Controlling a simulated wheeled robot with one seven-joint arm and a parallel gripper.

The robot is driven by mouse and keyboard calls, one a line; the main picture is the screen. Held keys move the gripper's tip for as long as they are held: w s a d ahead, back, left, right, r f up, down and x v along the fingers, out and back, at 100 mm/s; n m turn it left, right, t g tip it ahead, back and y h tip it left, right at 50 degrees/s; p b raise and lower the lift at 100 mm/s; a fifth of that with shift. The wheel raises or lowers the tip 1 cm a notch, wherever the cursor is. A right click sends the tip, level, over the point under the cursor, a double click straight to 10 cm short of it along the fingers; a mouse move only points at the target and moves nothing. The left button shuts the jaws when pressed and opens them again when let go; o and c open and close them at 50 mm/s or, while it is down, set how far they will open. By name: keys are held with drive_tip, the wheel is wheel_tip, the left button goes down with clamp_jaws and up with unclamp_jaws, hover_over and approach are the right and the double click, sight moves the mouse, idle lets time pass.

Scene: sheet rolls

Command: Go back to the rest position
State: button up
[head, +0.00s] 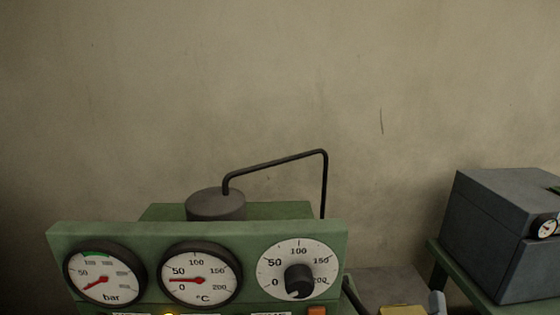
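My gripper and arm do not show in the head view, so whether it is open or shut is hidden. A green control panel (250,238) stands at the lower left. It carries a bar gauge (104,273), a °C gauge (200,275) and a dial with a black knob (299,280). The bar gauge has a red needle pointing to the lower left. The °C needle points left, between 0 and 50. The knob's light mark points down, near the bottom of its scale.
Behind the panel is a dark grey cylinder (216,204) with a bent black pipe (275,163). A grey box (495,235) with a small gauge (547,228) sits on a green stand (440,262) at right. A yellow thing (402,311) shows at the bottom edge. A bare wall fills the back.

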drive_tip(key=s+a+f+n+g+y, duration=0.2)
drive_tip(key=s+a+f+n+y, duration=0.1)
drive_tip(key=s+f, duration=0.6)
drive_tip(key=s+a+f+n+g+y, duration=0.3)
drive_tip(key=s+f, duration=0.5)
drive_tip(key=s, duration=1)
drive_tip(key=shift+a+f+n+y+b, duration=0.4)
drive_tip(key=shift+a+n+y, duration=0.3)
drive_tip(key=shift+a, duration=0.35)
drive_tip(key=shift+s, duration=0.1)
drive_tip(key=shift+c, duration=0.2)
